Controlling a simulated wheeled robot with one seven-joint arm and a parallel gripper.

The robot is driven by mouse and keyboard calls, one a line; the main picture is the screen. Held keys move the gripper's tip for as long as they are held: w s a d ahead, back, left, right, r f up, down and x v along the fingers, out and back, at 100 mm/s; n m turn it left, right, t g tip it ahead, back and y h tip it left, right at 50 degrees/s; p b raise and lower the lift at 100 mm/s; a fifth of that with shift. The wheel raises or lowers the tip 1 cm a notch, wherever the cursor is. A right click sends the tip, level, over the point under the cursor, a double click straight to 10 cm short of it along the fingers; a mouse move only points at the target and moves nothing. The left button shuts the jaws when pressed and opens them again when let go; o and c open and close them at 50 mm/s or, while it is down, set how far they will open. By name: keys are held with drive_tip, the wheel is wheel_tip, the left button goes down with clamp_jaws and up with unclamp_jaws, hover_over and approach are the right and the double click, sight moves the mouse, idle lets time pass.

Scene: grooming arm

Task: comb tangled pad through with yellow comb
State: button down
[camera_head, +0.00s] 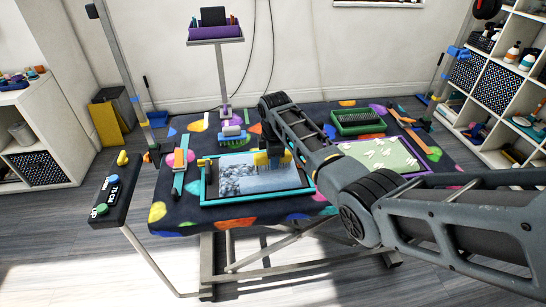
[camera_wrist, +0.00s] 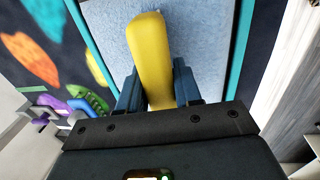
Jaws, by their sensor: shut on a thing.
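My gripper (camera_head: 278,150) is over the right part of a teal-framed pad (camera_head: 240,201) on the table. It is shut on the yellow comb (camera_head: 261,159). In the wrist view, the yellow comb (camera_wrist: 148,50) stands between my two dark blue fingers, with the pale blue pad surface (camera_wrist: 110,30) behind it. The pad's left part looks rough, mottled and grey, while the middle and right look smoother and pale blue. The comb's teeth are mostly hidden, so I cannot tell whether they touch the pad.
A purple-framed green pad (camera_head: 385,153) lies to the right, partly behind my arm. A button panel (camera_head: 106,199) stands at the table's left. A purple tray on a post (camera_head: 215,33) rises behind.

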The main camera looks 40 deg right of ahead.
drive_tip(key=shift+s+f, duration=0.1)
drive_tip(key=shift+s+a+p, duration=0.1)
drive_tip(key=shift+s+a, duration=0.65)
drive_tip(key=shift+s, duration=0.35)
drive_tip(key=shift+s+a+p, duration=0.15)
drive_tip(key=shift+s+a, duration=0.55)
drive_tip(key=shift+s, duration=0.4)
drive_tip(key=shift+s+a+p, duration=0.1)
drive_tip(key=shift+s+a, duration=0.65)
drive_tip(key=shift+s, duration=0.35)
drive_tip(key=w+d+b, duration=0.1)
drive_tip(key=w, duration=0.1)
drive_tip(key=w+d+b, duration=0.1)
drive_tip(key=b, duration=0.1)
drive_tip(key=w+d+b, duration=0.1)
drive_tip(key=w+b, duration=0.1)
drive_tip(key=shift+w+d+f, duration=0.3)
drive_tip(key=shift+w+d, duration=0.05)
drive_tip(key=shift+d, duration=0.05)
drive_tip(key=shift+w+d+r+b, duration=0.1)
drive_tip(key=shift+w+d+b, duration=0.25)
drive_tip(key=shift+w, duration=0.1)
drive_tip(key=shift+a, duration=0.1)
drive_tip(key=shift+r+p, duration=0.2)
drive_tip(key=shift+p, duration=0.2)
